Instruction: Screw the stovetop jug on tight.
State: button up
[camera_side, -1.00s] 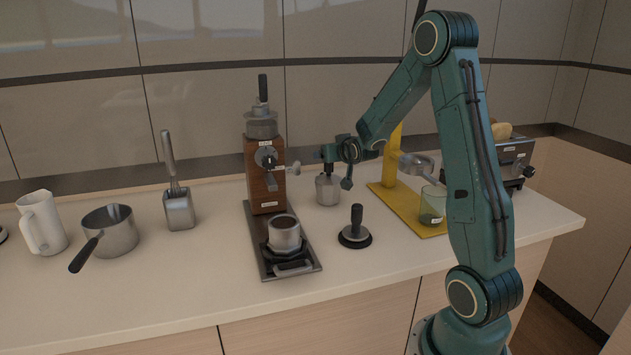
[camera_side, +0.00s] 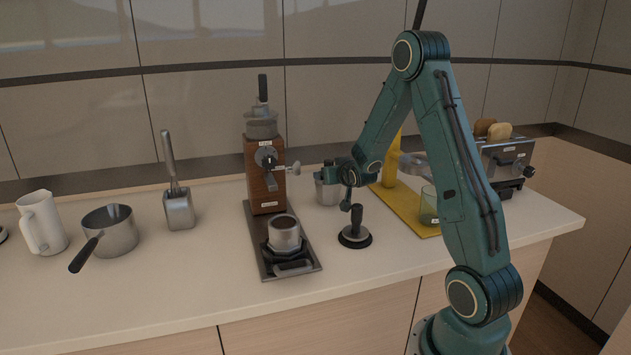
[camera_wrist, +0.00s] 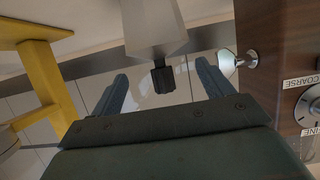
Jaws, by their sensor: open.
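The stovetop jug (camera_side: 327,192) is a small silver faceted vessel standing on the counter behind the round black-handled tamper. In the wrist view the jug (camera_wrist: 153,28) is at top centre, with a small black part (camera_wrist: 162,76) pointing toward my gripper. My gripper (camera_wrist: 162,85) is open, its fingers on either side of that black part with gaps showing. In the side view my gripper (camera_side: 330,173) is low at the jug's top, partly covering it. The metal pot base (camera_side: 284,235), dark inside, sits in a holder on the dark tray in front of the grinder.
The wooden grinder (camera_side: 266,175) stands left of the jug, its side knob (camera_side: 293,168) sticking out toward it. The tamper (camera_side: 355,230) stands in front. A yellow stand (camera_side: 409,215) with a glass (camera_side: 429,206) is to the right. A saucepan (camera_side: 110,230) is far left.

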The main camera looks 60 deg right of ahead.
jog(key=shift+x, duration=2.55)
jog(key=shift+s+f, duration=0.1)
jog(key=shift+f, duration=0.05)
grip_shut()
jog(key=shift+a, duration=0.1)
notch_tip(320, 180, up, 20)
jog(key=shift+r, duration=0.2)
